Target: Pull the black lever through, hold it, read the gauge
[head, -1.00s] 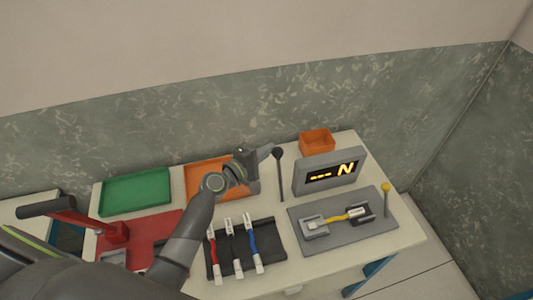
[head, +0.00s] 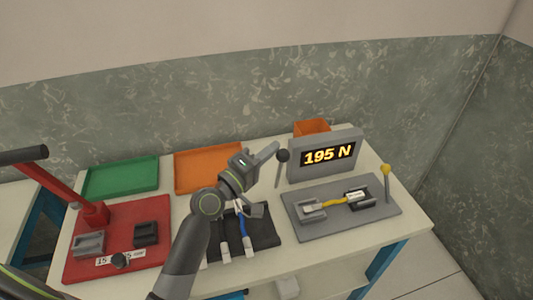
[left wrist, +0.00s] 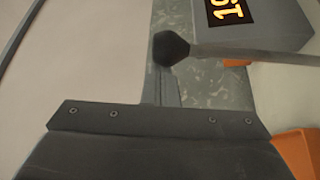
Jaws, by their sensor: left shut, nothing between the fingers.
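The black lever (head: 279,172), a thin rod with a round black knob (head: 283,156), stands left of the gauge on the bench. The gauge (head: 328,153) is a grey box whose lit display reads 195 N. My left gripper (head: 270,150) is shut and empty, with its tip right beside the knob; whether it touches cannot be told. The left wrist view shows the knob (left wrist: 172,48) ahead of the gripper, and part of the gauge (left wrist: 262,22). My right gripper is not in view.
A red press (head: 98,212) with a long handle stands at left. Green (head: 122,177) and orange (head: 207,167) trays lie at the back, and an orange box (head: 310,128) behind the gauge. My arm partly covers cables on a black mat (head: 265,238). A yellow-knobbed lever (head: 385,169) stands at right.

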